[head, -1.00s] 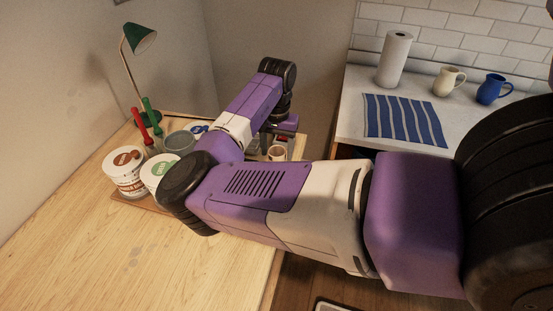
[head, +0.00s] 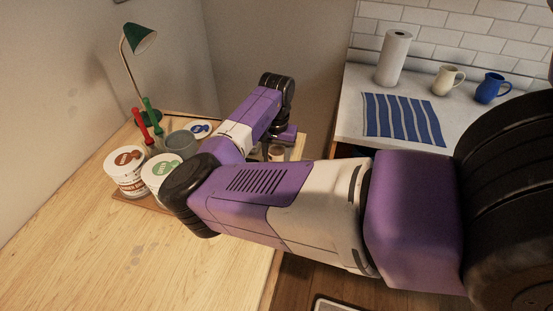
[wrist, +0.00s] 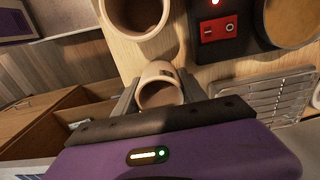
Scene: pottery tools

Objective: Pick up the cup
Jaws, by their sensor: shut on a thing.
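The cup (wrist: 158,94) is small and cream to tan with a brownish inside and a small dark mark near its rim. In the wrist view it sits between the two dark fingers of my gripper (wrist: 157,88), which are shut on it. In the head view a small part of the cup (head: 277,151) shows just beyond my arm, and my gripper there is mostly covered by my arm. I cannot tell whether the cup's base touches the table.
A larger clay pot (wrist: 137,14) stands close beyond the cup. A dark device with a red switch (wrist: 218,28) and a wire rack (wrist: 262,97) lie to the right. Tubs (head: 125,172) stand left of my arm; the front wooden table is clear.

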